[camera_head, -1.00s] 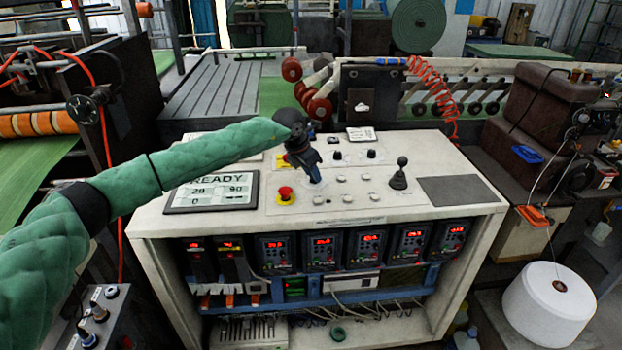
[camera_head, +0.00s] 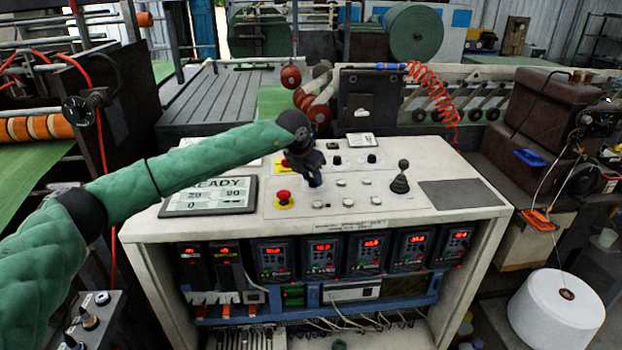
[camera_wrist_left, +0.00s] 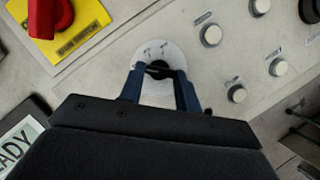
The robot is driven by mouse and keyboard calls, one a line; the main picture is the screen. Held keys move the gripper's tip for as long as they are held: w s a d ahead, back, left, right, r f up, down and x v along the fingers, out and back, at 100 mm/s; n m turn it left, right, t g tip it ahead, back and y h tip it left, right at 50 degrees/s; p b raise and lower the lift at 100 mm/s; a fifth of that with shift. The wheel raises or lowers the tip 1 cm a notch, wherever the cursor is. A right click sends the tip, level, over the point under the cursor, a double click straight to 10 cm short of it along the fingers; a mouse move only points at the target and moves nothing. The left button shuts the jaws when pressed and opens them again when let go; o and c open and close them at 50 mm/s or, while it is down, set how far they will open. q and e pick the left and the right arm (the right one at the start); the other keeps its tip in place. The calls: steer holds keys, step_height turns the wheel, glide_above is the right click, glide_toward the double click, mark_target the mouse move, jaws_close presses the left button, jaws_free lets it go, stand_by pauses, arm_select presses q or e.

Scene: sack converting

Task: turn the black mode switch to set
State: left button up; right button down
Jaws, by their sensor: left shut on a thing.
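My left gripper (camera_head: 315,180) reaches down onto the white top of the control desk (camera_head: 420,222). In the left wrist view its two blue fingers (camera_wrist_left: 158,72) are closed on the black mode switch (camera_wrist_left: 158,67), which sits in the middle of a round pale dial plate (camera_wrist_left: 150,48). The dial plate has small marks whose wording is too small to read. In the head view the gripper hides the switch. The display panel (camera_head: 208,206) left of the gripper reads READY. My right gripper is not in view.
A black joystick (camera_head: 400,180), several small buttons and black knobs stand to the right. A red device on a yellow plate (camera_wrist_left: 82,28) is close to the fingers in the wrist view.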

arm_select(q)
steer(key=shift+r, duration=0.1)
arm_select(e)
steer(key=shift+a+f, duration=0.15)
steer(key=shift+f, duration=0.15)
arm_select(q)
steer(key=o, duration=1)
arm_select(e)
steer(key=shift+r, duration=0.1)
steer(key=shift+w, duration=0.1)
arm_select(q)
steer(key=shift+s+a+r+b, duration=0.1)
steer(key=shift+a+r+b, duration=0.05)
steer(key=shift+r+b, duration=0.2)
steer(key=b+v, duration=0.1)
steer(key=v, duration=0.6)
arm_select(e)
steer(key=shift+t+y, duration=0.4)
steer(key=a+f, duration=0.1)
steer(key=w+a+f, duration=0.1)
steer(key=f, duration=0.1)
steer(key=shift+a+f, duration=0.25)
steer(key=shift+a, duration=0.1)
